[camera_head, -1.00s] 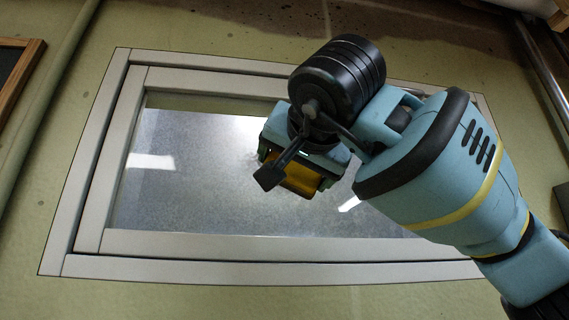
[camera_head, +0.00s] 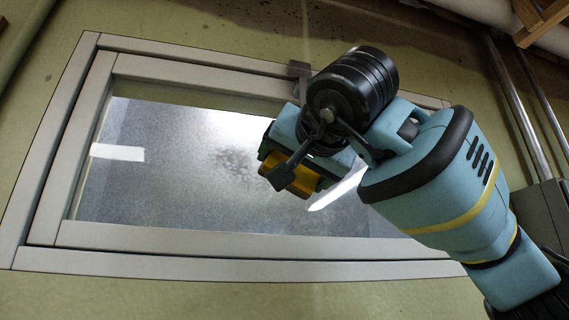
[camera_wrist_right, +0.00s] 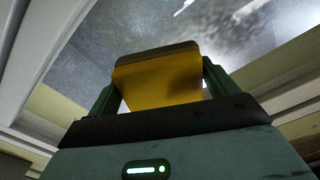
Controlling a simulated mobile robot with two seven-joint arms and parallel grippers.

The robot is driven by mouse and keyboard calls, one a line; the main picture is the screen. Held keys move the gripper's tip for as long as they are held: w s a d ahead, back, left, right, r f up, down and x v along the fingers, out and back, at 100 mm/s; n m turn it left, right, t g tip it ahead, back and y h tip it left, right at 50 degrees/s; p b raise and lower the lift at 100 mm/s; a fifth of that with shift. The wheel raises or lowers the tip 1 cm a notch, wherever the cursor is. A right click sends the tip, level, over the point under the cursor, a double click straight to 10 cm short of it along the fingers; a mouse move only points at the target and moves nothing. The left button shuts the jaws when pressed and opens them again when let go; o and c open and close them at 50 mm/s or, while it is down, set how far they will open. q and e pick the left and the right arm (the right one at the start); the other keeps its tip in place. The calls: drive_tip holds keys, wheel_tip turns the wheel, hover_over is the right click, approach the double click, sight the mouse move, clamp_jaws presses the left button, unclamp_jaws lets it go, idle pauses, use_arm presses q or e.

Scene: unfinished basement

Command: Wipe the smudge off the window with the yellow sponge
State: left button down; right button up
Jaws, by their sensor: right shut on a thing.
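My right gripper (camera_head: 290,172) is shut on the yellow sponge (camera_head: 299,181) in front of the right half of the window (camera_head: 150,185). In the right wrist view the sponge (camera_wrist_right: 160,85) sits between the two green fingers, its broad face showing. The smudge (camera_head: 235,163) is a dark, speckled patch on the glass, just left of the gripper and sponge in the head view. It also shows faintly in the right wrist view (camera_wrist_right: 238,22), beyond the sponge. I cannot tell whether the sponge touches the glass. My left gripper is not in view.
A pale grey frame (camera_head: 200,242) surrounds the glass, with a small latch (camera_head: 298,70) at its top. Pipes (camera_head: 522,120) run down the wall at the right. A grey box (camera_head: 545,215) is at the right edge.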

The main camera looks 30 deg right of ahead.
sight(272, 162)
drive_tip(key=shift+w+a, duration=0.3)
drive_tip(key=shift+a, duration=0.55)
drive_tip(key=shift+w+a, duration=0.25)
drive_tip(key=shift+a, duration=0.55)
drive_tip(key=shift+a, duration=0.15)
drive_tip(key=shift+w+a, duration=0.25)
drive_tip(key=shift+a, duration=0.5)
drive_tip(key=shift+w+a, duration=0.2)
drive_tip(key=shift+a, duration=0.55)
drive_tip(key=shift+a, duration=0.15)
drive_tip(key=shift+w+a, duration=0.25)
drive_tip(key=shift+a, duration=0.5)
drive_tip(key=shift+w+a, duration=0.25)
drive_tip(key=shift+a, duration=0.45)
drive_tip(key=shift+a, duration=0.15)
drive_tip(key=shift+w+a, duration=0.25)
drive_tip(key=shift+a, duration=0.5)
drive_tip(key=shift+w+a, duration=0.2)
drive_tip(key=shift+a, duration=0.55)
